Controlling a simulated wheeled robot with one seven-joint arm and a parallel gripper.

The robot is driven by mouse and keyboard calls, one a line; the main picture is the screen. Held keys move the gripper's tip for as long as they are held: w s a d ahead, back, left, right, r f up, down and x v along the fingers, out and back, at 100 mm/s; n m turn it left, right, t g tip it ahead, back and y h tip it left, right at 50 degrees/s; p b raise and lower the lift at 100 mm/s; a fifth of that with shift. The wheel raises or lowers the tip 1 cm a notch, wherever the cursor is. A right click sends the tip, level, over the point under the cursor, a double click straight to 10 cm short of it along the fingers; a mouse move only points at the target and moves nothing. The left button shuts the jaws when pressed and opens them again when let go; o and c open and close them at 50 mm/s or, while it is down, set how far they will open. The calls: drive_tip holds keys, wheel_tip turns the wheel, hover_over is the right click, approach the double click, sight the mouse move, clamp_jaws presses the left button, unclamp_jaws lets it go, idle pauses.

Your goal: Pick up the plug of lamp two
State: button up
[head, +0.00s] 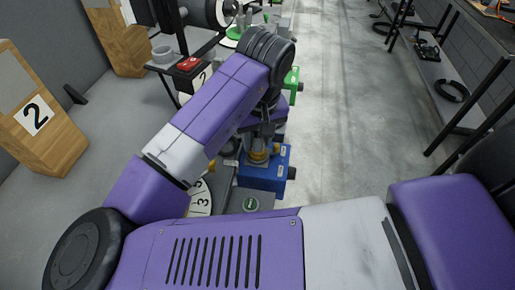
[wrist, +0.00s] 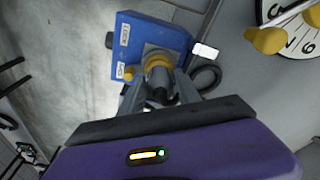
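A blue box (wrist: 127,42) with small white labels, one apparently reading LOCK, fills the upper middle of the wrist view. It also shows below my arm in the head view (head: 262,178). A round yellow and grey plug (wrist: 157,62) sits at the face of the box, with a dark looped cable beside it and a white tag at right. My gripper (wrist: 161,82) reaches to the plug, one finger on each side. It also shows over the box in the head view (head: 262,140). I cannot tell whether the fingers touch the plug. Which lamp it belongs to is unclear.
A numbered dial (wrist: 302,38) with yellow parts lies right of the box. A green box (head: 291,84) stands farther along. A wooden block marked 2 (head: 50,140) and a red-topped block (head: 188,64) stand left. Concrete floor (head: 335,110) is clear; shelves (head: 460,85) line the right.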

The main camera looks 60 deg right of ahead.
clamp_jaws()
drive_tip(key=shift+r, duration=0.2)
